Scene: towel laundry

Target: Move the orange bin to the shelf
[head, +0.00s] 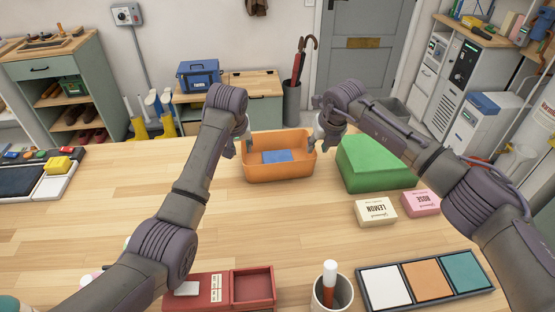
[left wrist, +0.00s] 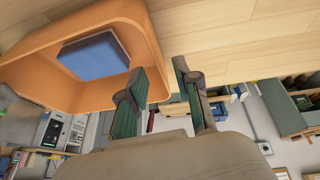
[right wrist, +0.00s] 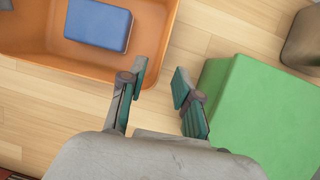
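The orange bin (head: 250,170) stands upright on the wooden table with a blue block (head: 277,156) inside. My left gripper (head: 243,143) is at the bin's left end; in the left wrist view its fingers (left wrist: 163,88) are apart, one overlapping the rim of the bin (left wrist: 30,80). My right gripper (head: 322,140) is at the bin's right end; in the right wrist view its fingers (right wrist: 160,82) are apart, one against the outline of the bin (right wrist: 60,50). I cannot tell whether either gripper touches the bin. A shelf unit (head: 65,103) holding shoes stands at the back left.
A green box (head: 375,160) stands close right of the bin and my right gripper. Two soap boxes, NOVELT (head: 376,210) and ROSE (head: 421,203), lie nearer. A red box (head: 215,290), cup (head: 332,295) and colour tray (head: 425,281) line the front. The table's left middle is clear.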

